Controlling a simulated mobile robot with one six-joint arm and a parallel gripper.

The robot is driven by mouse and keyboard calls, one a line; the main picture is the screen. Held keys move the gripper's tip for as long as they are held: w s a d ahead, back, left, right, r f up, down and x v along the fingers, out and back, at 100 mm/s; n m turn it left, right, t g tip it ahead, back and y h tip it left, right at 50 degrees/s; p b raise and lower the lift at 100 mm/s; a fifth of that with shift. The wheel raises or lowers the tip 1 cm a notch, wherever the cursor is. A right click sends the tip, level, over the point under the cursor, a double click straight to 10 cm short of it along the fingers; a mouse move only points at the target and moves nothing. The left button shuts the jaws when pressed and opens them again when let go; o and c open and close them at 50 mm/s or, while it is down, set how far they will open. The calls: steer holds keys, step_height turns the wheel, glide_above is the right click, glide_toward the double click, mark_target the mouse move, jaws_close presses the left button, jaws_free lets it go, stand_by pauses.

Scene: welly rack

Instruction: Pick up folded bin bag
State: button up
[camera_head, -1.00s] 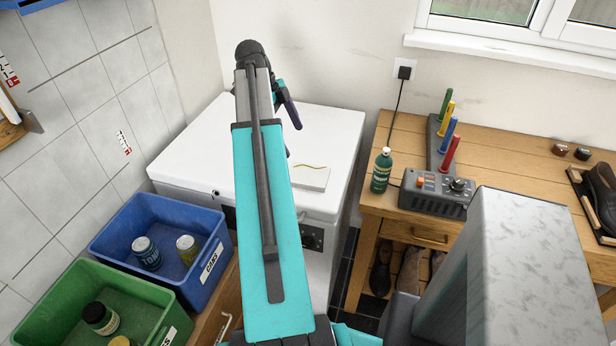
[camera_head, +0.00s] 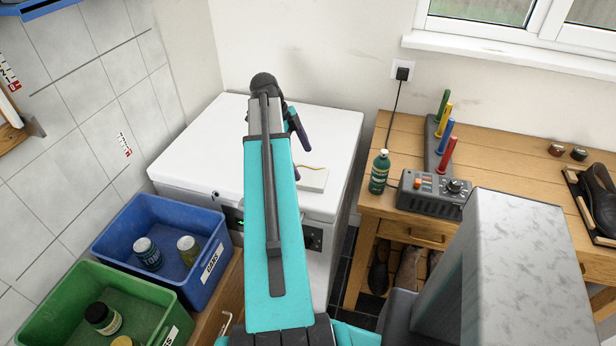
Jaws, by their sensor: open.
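The folded bin bag appears to be the flat, whitish folded square with a yellow-brown line along its top (camera_head: 313,179). It lies on the white chest freezer's lid (camera_head: 335,130), near the front edge. My gripper (camera_head: 301,162) is open and empty, pointing down above the lid, just behind and left of the bag. One dark finger shows clearly; my arm hides most of the other. My arm also covers the lid left of the bag. I cannot tell the exact height of the fingertips.
A blue crate (camera_head: 222,236) and a green crate (camera_head: 60,275), both holding tins or jars, stand at left. A wooden bench (camera_head: 515,160) at right bears a green bottle (camera_head: 380,172), a grey control box (camera_head: 432,194) and coloured pegs. The lid's right side is clear.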

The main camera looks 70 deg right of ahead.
mark_target(307, 175)
steer(key=shift+f, duration=0.25)
steer(key=shift+s+f, duration=0.1)
steer(key=shift+p+x, duration=0.8)
steer(key=shift+x, duration=0.35)
steer(key=shift+p+x, duration=0.35)
steer(key=shift+x, duration=1)
steer(key=shift+a, duration=0.15)
steer(key=c, duration=1.2)
steer(key=shift+o, duration=0.2)
